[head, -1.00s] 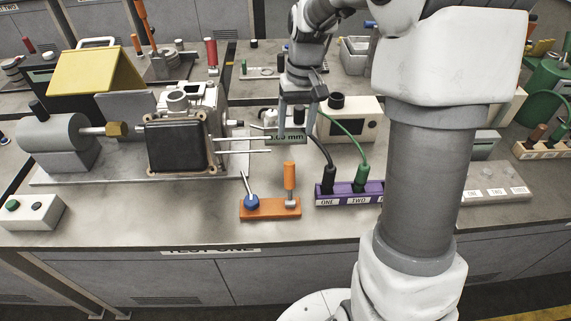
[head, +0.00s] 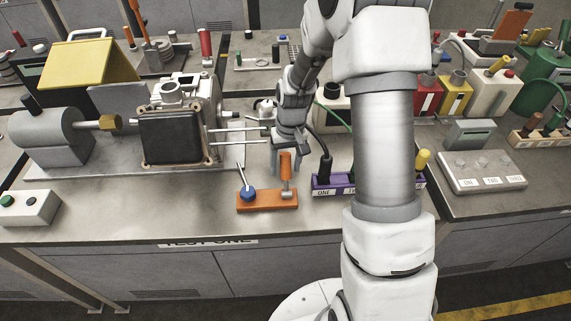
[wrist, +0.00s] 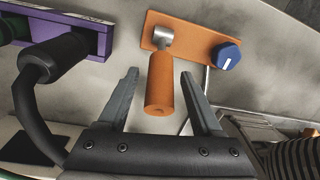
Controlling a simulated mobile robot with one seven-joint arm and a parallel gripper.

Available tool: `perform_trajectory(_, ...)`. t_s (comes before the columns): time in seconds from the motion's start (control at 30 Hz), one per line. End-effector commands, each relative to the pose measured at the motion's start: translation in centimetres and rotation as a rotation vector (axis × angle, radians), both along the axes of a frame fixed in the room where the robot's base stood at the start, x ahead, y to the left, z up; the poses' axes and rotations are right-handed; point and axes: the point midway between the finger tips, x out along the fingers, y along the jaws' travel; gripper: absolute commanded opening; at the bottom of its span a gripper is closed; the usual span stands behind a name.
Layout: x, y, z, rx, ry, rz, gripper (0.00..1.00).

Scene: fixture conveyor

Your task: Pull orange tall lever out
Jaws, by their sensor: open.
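The orange tall lever (head: 286,164) stands upright on the right end of an orange base plate (head: 262,203) in the head view. In the wrist view the lever's orange grip (wrist: 160,84) points toward me from its grey pivot, above the base plate (wrist: 203,47). My gripper (head: 286,168) is just behind the lever in the head view. In the wrist view my gripper (wrist: 158,77) is open, with one finger on each side of the lever's grip and visible gaps on both sides. The fingertips are partly hidden behind the lever in the head view.
A blue knob (head: 248,193) with a thin grey rod is on the same plate, left of the lever. A purple socket strip (head: 325,183) with black and green cables lies to the right. A machine with metal rods (head: 228,128) stands to the left. The table front is clear.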

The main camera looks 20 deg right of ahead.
Motion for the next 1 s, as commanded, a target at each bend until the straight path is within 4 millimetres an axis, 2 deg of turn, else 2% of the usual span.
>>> perform_trajectory(0.23, -0.01, 0.01, -0.07, 0.000, 0.000, 0.000, 0.67)
perform_trajectory(0.6, 0.00, 0.00, -0.05, 0.000, 0.000, -0.001, 0.00)
perform_trajectory(1.0, 0.00, 0.00, -0.03, 0.000, 0.000, 0.000, 0.00)
